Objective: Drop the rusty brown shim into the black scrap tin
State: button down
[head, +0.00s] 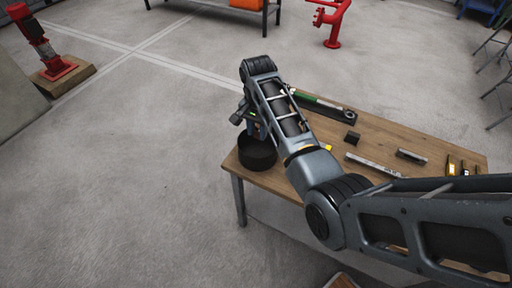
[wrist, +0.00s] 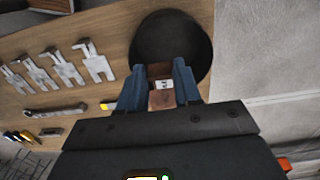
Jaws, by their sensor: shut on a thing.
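The black scrap tin (head: 258,158) is a round, dark, open container at the table's near left corner. In the wrist view the tin (wrist: 150,45) lies just beyond my fingertips. My gripper (wrist: 160,82) is shut on the rusty brown shim (wrist: 161,100), a small brown plate with a pale patch between the two blue fingers. The fingertips and the shim's far end overlap the tin's near part in the wrist view. In the head view my gripper (head: 256,130) is over the tin, and the shim is too hidden to make out.
The wrist view shows several forked metal plates (wrist: 97,62) and a wrench (wrist: 55,111) left of the tin. Open floor lies beyond the table's left edge.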

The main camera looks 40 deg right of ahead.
notch_tip(320, 180, down, 4)
jog(key=b, duration=0.4)
jog(key=shift+f, duration=0.2)
jog(key=c, duration=0.7)
grip_release()
notch_tip(320, 180, up, 8)
jog(key=shift+s+f, duration=0.1)
jog(key=shift+f, duration=0.05)
